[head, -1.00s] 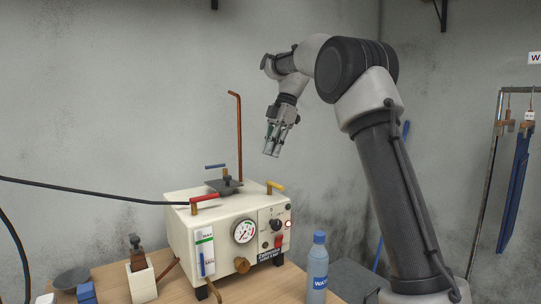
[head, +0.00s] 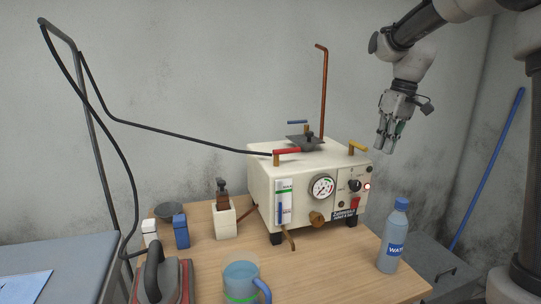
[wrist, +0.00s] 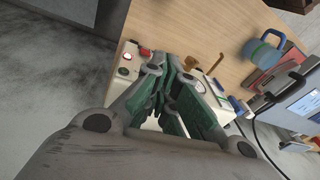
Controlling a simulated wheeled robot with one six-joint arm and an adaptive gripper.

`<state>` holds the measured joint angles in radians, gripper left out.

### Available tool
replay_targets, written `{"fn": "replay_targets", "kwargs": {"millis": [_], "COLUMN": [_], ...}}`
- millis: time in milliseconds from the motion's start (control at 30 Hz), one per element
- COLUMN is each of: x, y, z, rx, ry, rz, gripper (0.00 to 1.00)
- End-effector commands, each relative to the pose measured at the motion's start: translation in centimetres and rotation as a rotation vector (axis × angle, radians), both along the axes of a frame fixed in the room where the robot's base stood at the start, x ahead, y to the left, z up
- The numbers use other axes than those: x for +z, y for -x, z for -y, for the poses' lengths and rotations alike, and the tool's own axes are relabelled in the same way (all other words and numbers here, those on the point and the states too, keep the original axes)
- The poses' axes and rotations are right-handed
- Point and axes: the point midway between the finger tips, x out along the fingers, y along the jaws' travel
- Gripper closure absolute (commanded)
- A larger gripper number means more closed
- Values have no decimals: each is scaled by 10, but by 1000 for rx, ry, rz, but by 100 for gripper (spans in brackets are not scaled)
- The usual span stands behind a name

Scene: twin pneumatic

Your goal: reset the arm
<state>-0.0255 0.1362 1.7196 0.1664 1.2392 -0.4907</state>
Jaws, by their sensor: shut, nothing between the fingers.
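My gripper (head: 388,148) hangs in the air to the right of the white pneumatic machine, pointing down, with the water bottle below it. It is shut and empty. In the wrist view its green-padded fingers (wrist: 172,97) are together, with the machine partly hidden behind them. My arm comes in from the upper right of the head view. The white machine (head: 262,195) stands on the wooden table and has a round gauge, a red handle, a yellow handle and a blue lever. A red light glows on its front panel.
On the wooden table (head: 330,270) stand a water bottle (head: 393,238), a blue mug (head: 241,282), a red-and-black iron (head: 165,277) and a small white container (head: 226,219). A copper pipe (head: 322,95) rises behind the machine. A black hose reaches the machine from the left.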

Motion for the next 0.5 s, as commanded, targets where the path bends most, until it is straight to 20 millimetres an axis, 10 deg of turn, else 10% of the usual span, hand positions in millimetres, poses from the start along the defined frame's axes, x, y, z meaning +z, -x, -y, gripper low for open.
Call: {"fn": "replay_targets", "kwargs": {"millis": [300, 500], "x": [-28, -49], "y": [182, 262], "z": [39, 49], "rx": [-462, -480], "ry": [69, 80], "rz": [97, 179], "gripper": [100, 100]}}
